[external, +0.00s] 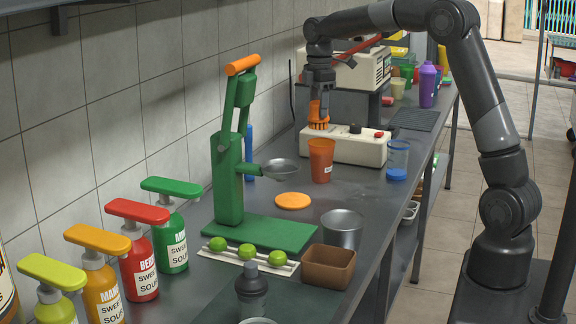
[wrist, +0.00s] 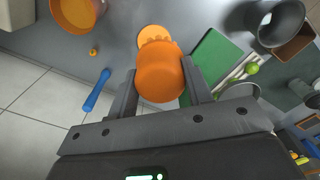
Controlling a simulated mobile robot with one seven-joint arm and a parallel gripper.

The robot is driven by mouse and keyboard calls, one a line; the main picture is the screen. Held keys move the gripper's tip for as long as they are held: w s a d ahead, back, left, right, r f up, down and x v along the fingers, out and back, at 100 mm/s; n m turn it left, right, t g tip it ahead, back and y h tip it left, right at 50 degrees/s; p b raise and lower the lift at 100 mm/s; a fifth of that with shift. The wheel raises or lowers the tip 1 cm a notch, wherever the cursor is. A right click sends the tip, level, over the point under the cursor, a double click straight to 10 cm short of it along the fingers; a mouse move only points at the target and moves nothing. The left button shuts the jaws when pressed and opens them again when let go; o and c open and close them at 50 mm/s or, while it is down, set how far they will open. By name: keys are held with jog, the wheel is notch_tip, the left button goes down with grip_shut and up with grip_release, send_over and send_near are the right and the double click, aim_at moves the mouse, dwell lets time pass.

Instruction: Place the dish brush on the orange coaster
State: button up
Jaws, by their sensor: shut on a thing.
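The orange dish brush (external: 318,116) is held in my gripper (external: 319,100), which points down above the counter. In the wrist view the brush (wrist: 160,72) sits between the two fingers (wrist: 160,88), its scalloped end away from the palm. The round orange coaster (external: 293,200) lies flat on the counter beside the green press, lower and nearer the camera than my gripper. In the wrist view the coaster (wrist: 152,32) shows just beyond the brush, partly hidden by it. Nothing is seen lying on its visible part. The brush is clear of the coaster.
An orange cup (external: 321,160) stands right of the coaster. The green press (external: 230,170) stands left, its metal pan (external: 280,170) jutting out above the coaster's far side. A white appliance (external: 352,147) is behind. A metal cup (external: 342,228) and brown box (external: 328,266) stand nearer the camera.

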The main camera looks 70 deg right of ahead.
jog(key=s+d, duration=0.2)
jog(key=d, duration=0.4)
send_near(293, 199)
jog(key=shift+a+f, duration=0.15)
jog(key=shift+f, duration=1.45)
jog(key=o, duration=1)
jog(key=shift+f, duration=0.1)
